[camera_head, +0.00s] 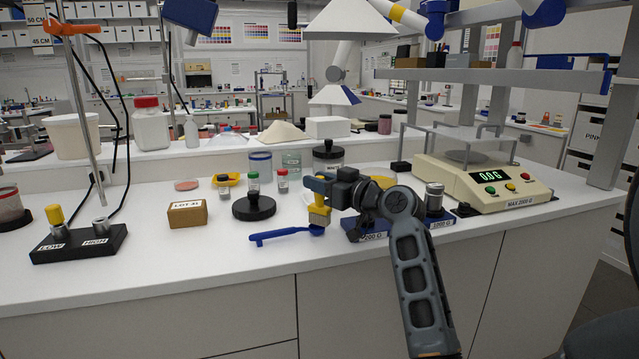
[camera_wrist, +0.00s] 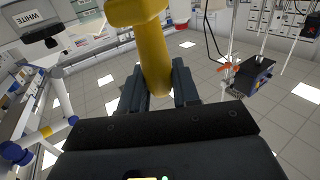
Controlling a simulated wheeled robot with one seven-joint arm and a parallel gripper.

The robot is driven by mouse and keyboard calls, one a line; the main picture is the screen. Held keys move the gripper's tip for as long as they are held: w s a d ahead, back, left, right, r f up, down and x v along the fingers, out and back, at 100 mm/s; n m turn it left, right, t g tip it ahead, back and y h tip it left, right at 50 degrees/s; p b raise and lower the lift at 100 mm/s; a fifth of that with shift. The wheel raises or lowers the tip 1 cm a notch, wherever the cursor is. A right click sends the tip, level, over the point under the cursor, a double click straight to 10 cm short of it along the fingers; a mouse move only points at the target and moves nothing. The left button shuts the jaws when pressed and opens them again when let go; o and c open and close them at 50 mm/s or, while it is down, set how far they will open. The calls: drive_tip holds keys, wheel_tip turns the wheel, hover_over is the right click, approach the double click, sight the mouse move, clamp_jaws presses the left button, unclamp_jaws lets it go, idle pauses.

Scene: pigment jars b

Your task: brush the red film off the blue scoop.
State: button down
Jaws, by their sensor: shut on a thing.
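The blue scoop (camera_head: 280,236) lies on the white counter near its front edge, handle to the left and bowl to the right. My gripper (camera_head: 320,187) is shut on a yellow brush (camera_head: 319,215), which also shows between the fingers (camera_wrist: 158,88) in the wrist view, as a thick yellow shape (camera_wrist: 154,58). The brush points down, its pale bristles right over the scoop's bowl. I cannot tell whether the bristles touch it. The bowl is partly hidden by the brush, and I cannot make out any red film on it. The scoop is not seen in the wrist view.
A cardboard box (camera_head: 187,214) and a black round base with a small jar (camera_head: 254,206) stand behind and left of the scoop. A blue weight tray (camera_head: 372,236) is close on the right, with a balance (camera_head: 487,182) beyond.

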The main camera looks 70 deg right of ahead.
drive_tip(key=shift+r+p, duration=1.9)
drive_tip(key=shift+r, duration=1.35)
